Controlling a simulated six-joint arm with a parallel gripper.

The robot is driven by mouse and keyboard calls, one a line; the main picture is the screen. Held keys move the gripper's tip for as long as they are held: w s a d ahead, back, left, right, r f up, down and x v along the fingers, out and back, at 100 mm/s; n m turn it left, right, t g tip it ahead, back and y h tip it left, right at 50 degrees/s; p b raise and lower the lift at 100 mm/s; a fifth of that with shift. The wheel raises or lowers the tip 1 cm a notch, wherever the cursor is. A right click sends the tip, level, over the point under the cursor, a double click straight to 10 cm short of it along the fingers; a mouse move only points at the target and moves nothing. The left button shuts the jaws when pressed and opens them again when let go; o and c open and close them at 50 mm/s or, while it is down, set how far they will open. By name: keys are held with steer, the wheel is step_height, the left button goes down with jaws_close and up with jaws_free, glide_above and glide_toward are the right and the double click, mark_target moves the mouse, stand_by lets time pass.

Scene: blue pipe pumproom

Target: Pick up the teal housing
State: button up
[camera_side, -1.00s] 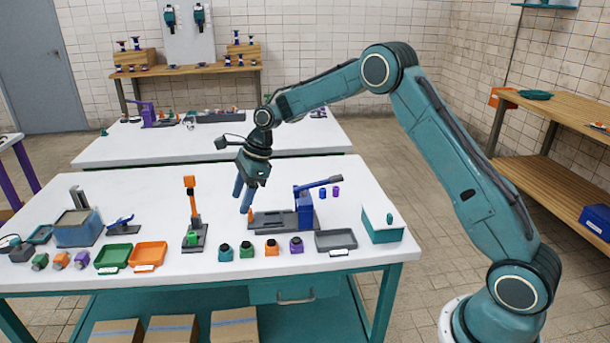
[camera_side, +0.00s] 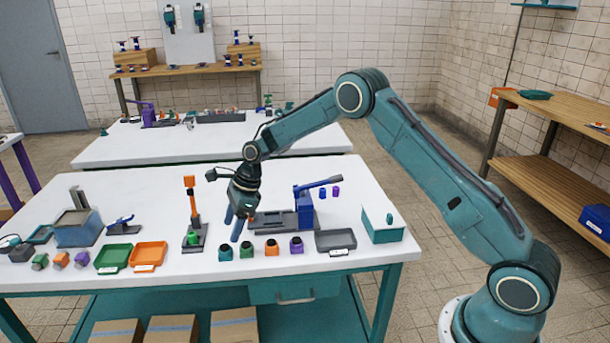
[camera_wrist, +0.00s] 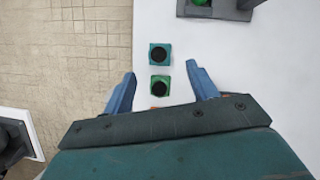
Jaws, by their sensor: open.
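The teal housing (camera_side: 225,253) is a small block with a dark round opening on top. It stands upright at the left end of a row near the front edge of the white table. In the wrist view the teal housing (camera_wrist: 160,54) lies ahead of my fingertips, with the green housing (camera_wrist: 160,84) closer, between the lines of the fingers. My gripper (camera_side: 233,229) is open and empty, pointing down above the table near the row. The wrist view shows its two blue fingers (camera_wrist: 161,76) apart. It touches no housing that I can see.
The green housing (camera_side: 247,250), orange housing (camera_side: 272,248) and purple housing (camera_side: 296,245) continue the row rightward. A stand with an orange lever (camera_side: 192,205) is left, a blue press (camera_side: 304,207) right. A grey tray (camera_side: 336,241) lies beyond the purple housing.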

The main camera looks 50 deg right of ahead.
mark_target(225, 246)
steer(key=shift+a+f, duration=0.15)
steer(key=shift+f, duration=0.1)
steer(key=shift+f, duration=0.1)
steer(key=shift+x, duration=2.5)
steer(key=shift+a, duration=0.1)
steer(key=c, duration=1.2)
steer(key=shift+o, duration=0.2)
steer(key=shift+w, duration=0.1)
step_height(225, 246, up, 20)
